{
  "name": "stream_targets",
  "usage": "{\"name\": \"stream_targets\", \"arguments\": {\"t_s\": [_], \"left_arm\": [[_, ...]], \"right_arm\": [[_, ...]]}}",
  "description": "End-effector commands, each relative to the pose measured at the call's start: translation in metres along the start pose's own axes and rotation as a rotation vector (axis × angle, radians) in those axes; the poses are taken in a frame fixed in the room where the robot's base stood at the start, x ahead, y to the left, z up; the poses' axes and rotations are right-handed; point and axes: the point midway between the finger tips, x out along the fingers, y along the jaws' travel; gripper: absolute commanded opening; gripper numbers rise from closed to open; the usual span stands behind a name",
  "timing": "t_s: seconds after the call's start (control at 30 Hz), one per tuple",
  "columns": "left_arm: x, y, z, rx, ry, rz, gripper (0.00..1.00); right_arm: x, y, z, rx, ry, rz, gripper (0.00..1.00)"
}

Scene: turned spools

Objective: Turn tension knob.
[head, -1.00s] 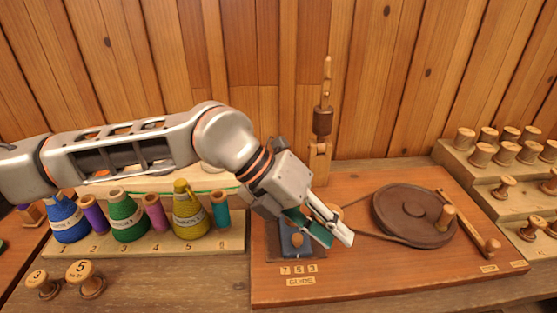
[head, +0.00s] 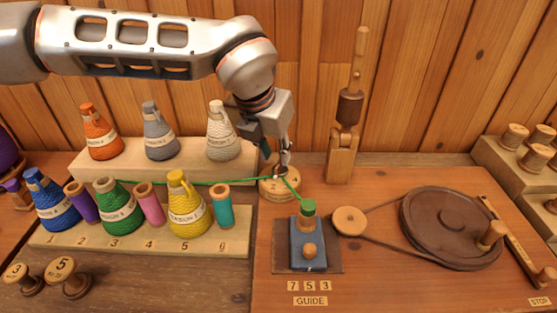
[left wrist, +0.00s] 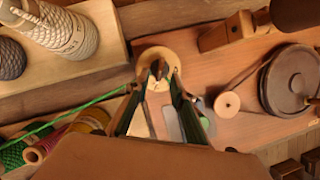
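A round wooden dial (head: 280,190) with numbers on its top stands at the back left of the wooden board. A small dark metal piece (head: 283,158) rises from its middle. My left gripper (head: 270,148) hangs just above the dial, pointing down, and partly hides it. In the left wrist view the fingers of my left gripper (left wrist: 156,88) are spread apart, with the dial (left wrist: 176,60) just beyond their tips. I cannot tell whether they touch it. A green thread (head: 215,183) runs past the dial to a green-topped spool (head: 308,209). My right gripper is not in view.
A blue block (head: 308,250) sits in front of the dial. A small pulley (head: 349,221) and a large dark wheel (head: 450,226) are on the right. An upright wooden post (head: 343,155) stands behind. Thread cones and spools fill the left rack (head: 45,240).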

Motion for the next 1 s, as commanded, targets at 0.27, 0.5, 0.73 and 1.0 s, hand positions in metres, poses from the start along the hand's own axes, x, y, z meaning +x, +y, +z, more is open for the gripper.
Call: {"name": "stream_targets", "arguments": {"t_s": [0.27, 0.5, 0.73, 1.0], "left_arm": [[0.039, -0.001, -0.001, 0.000, 0.002, -0.002, 0.24], [0.040, -0.001, 0.000, 0.001, -0.001, -0.001, 0.24], [0.040, -0.001, 0.000, 0.001, 0.000, -0.002, 0.00], [0.038, -0.001, 0.000, -0.014, -0.001, 0.005, 0.00]], "right_arm": [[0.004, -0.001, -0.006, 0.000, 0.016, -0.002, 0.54], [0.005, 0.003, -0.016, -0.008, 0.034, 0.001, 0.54], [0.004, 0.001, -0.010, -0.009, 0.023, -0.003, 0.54], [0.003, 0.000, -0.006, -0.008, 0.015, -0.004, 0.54]]}}
